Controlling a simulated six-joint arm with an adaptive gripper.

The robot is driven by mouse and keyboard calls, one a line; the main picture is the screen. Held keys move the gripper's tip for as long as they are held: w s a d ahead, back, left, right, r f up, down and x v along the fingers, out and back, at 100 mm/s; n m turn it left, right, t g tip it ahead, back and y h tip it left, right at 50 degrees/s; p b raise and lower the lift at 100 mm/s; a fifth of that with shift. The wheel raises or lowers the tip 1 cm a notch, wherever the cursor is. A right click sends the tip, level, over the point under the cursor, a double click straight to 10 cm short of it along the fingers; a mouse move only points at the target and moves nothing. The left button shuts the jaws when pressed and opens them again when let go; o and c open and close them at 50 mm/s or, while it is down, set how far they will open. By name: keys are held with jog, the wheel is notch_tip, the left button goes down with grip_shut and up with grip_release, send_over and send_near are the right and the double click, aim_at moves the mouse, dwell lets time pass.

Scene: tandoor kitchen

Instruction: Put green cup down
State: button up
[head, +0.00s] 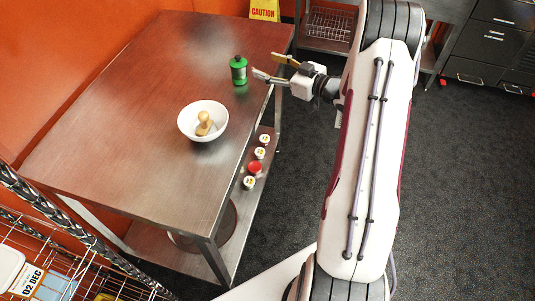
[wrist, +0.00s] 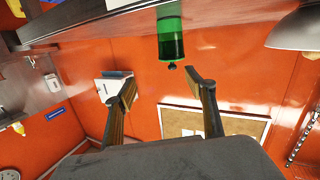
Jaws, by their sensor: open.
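The green cup (head: 238,72) has a dark top and stands upright on the steel table (head: 130,110), near its right edge. In the wrist view, which is upside down, the green cup (wrist: 171,38) shows just beyond the fingertips, its base on the table surface. My gripper (head: 268,66) is just right of the cup in the head view, at the table's edge. In the wrist view my gripper (wrist: 163,82) has its fingers spread wide with nothing between them. The cup looks clear of both fingers.
A white bowl (head: 187,122) with a wooden object (head: 204,124) in it stands on the table, nearer than the cup. Several small tubs (head: 249,182) sit on the lower shelf. A wire rack (head: 75,270) stands at the lower left. The table's left part is bare.

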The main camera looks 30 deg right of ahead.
notch_tip(320, 180, up, 11)
jog(key=w+a+m+g+h, duration=0.1)
jog(key=w+m+h, duration=0.1)
jog(key=h, duration=0.4)
jog(key=s+a+r+m+g+h, duration=0.2)
jog(key=s+a+r+h, duration=0.15)
jog(key=s+r, duration=0.4)
jog(key=s+a+f+g+y, duration=0.1)
jog(key=s+a+g, duration=0.1)
jog(key=s+a, duration=0.4)
jog(key=s+a+f+m+g+y, duration=0.1)
jog(key=s+a, duration=0.5)
jog(key=s, duration=1)
jog(key=s+a+f+g+y, duration=0.1)
jog(key=s+a+f+g, duration=0.1)
jog(key=s+a, duration=0.4)
jog(key=s+g, duration=0.1)
jog(key=s, duration=0.4)
jog(key=shift+s+a+m+g, duration=0.3)
jog(key=shift+a+g, duration=0.05)
jog(key=shift+g, duration=0.05)
